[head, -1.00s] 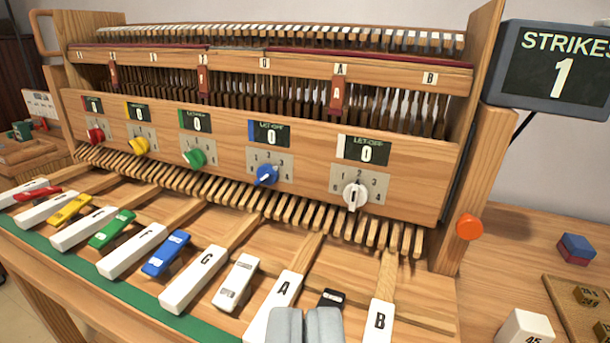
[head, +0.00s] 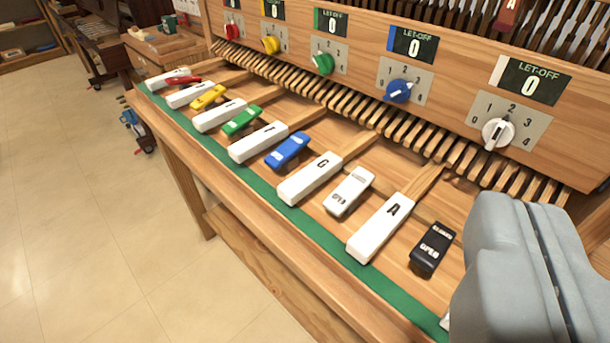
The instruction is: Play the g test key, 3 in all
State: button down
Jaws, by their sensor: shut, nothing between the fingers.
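The white G key (head: 311,178) lies in the row of keys, between a blue block (head: 288,151) on its left and a white block (head: 349,192) on its right. It looks level with its neighbours. The white A key (head: 381,227) is further right. My gripper (head: 535,265) is large at the lower right, its two grey fingers shut together with nothing between them. It is right of the A key and the black block (head: 432,248), apart from the G key. It hides the B key almost wholly. The strikes display is out of view now.
A wooden panel carries let-off dials, including a blue one (head: 398,91) and a white one (head: 498,133), with displays reading 0. A green strip (head: 300,219) runs along the front edge. Open floor (head: 110,230) lies to the left. A small object (head: 137,131) stands on it.

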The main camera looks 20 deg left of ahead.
jog(key=w+a+f+n+g+y, duration=0.1)
jog(key=w+a+n+g, duration=0.25)
jog(key=w, duration=0.25)
jog(key=w+a+f+n+g, duration=0.2)
jog(key=w+a+n+g, duration=0.15)
jog(key=w, duration=0.35)
jog(key=n+g+h, duration=0.1)
jog(key=n+g, duration=0.5)
jog(key=g, duration=0.3)
send_over(296, 182)
notch_tip(296, 182, down, 4)
jog(key=f, duration=0.1)
jog(key=shift+r, duration=0.25)
notch_tip(296, 182, down, 14)
jog(key=shift+f, duration=0.1)
